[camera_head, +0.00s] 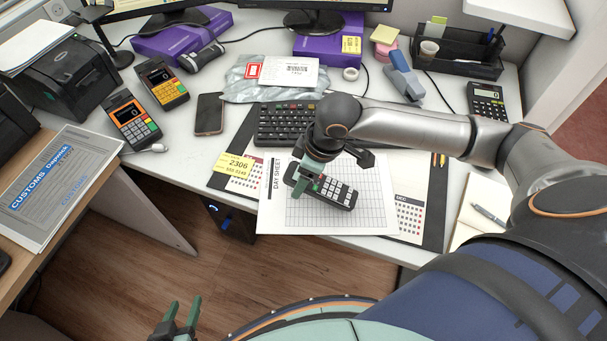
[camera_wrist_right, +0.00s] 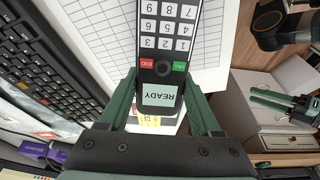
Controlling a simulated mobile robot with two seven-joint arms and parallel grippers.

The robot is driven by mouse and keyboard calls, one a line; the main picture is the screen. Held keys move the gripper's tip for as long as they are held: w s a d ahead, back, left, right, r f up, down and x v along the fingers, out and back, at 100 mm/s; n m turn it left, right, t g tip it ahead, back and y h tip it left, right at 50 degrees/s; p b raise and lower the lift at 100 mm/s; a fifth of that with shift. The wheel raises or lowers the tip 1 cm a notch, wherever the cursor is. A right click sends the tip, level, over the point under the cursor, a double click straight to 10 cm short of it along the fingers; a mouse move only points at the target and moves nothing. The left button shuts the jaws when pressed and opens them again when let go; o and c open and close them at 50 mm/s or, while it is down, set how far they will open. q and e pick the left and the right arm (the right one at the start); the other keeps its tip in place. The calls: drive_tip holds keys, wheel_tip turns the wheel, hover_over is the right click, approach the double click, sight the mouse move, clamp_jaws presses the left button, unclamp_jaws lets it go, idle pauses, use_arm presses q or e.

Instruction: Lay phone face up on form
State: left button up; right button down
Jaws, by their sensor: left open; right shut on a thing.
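The phone (camera_head: 338,192) is a dark handset with pale keys, a green and a red key, and a lit screen reading READY; its face is up. The form (camera_head: 375,215) is a white gridded sheet headed DAY SHEET on the desk. My right gripper (camera_head: 305,178) is shut on the phone's screen end, as the right wrist view also shows the phone (camera_wrist_right: 160,65) between the fingers (camera_wrist_right: 165,92). The phone is over the form; I cannot tell whether it touches it. My left gripper (camera_head: 180,314) is open and empty, low in front of the desk.
A keyboard (camera_head: 285,123) lies behind the form. A yellow note (camera_head: 235,165) is left of it. A smartphone (camera_head: 209,113) and two card terminals (camera_head: 133,122) (camera_head: 162,84) are further left. A notebook with a pen (camera_head: 488,212) is at the right.

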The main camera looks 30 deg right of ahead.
drive_tip(key=shift+f, duration=0.75)
unclamp_jaws()
drive_tip(key=p+v, duration=0.2)
drive_tip(key=v, duration=0.4)
drive_tip(key=shift+r, duration=0.1)
drive_tip(key=p+v, duration=0.1)
drive_tip(key=v, duration=0.4)
drive_tip(key=shift+s+r, duration=0.1)
drive_tip(key=shift+r, duration=0.15)
use_arm(q)
drive_tip(key=shift+s+a+r+y, duration=0.3)
drive_tip(key=shift+s+a+r, duration=0.25)
drive_tip(key=shift+a+r, duration=0.25)
use_arm(e)
drive_tip(key=shift+s+d+r, duration=0.1)
drive_tip(key=shift+r, duration=0.3)
use_arm(q)
drive_tip(key=shift+w+a, duration=0.1)
